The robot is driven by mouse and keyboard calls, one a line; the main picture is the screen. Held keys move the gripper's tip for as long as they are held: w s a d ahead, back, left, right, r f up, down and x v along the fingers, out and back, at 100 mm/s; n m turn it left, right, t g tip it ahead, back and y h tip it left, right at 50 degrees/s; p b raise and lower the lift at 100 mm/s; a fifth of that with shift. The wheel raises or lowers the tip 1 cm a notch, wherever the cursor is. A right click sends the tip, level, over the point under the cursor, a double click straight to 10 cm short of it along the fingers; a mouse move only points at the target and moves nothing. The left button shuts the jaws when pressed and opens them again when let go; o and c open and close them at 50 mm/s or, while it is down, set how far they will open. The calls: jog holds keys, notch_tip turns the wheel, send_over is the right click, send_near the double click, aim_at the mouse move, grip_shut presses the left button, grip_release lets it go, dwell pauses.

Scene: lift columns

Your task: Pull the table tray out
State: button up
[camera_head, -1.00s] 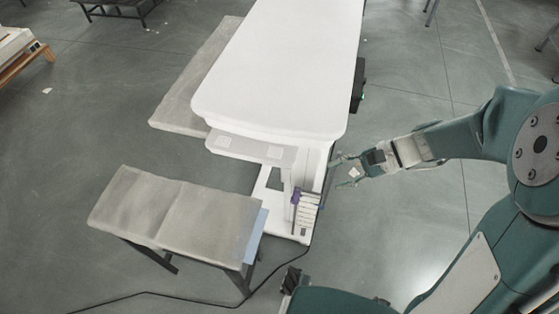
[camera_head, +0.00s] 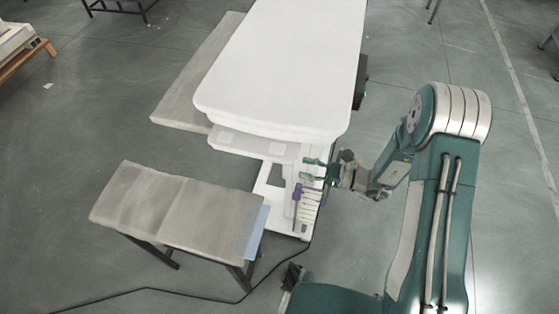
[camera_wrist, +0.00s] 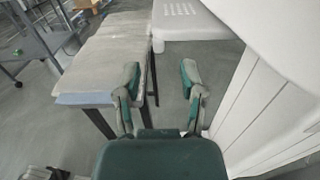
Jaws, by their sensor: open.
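The table tray (camera_head: 250,148) is a pale flat panel under the near end of the white padded table top (camera_head: 270,112). It juts out a little from beneath the top, at the left of the column. My gripper (camera_head: 307,170) is open and empty, just right of the tray near the table's near right corner, its fingers pointing left. In the wrist view my gripper (camera_wrist: 160,75) shows two spread fingers with nothing between them. A white slotted panel (camera_wrist: 182,12) lies beyond them; I cannot tell whether it is the tray.
A grey padded bench (camera_head: 175,208) stands at the near left, with a blue sheet (camera_head: 257,232) at its right end. A purple item (camera_head: 297,192) is on the table's column side. A black cable (camera_head: 150,291) runs over the floor.

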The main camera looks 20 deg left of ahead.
aim_at(279, 162)
jog(key=a, duration=0.5)
jog(key=s+a, duration=0.1)
jog(key=a, duration=0.2)
jog(key=shift+d, duration=0.1)
grip_shut()
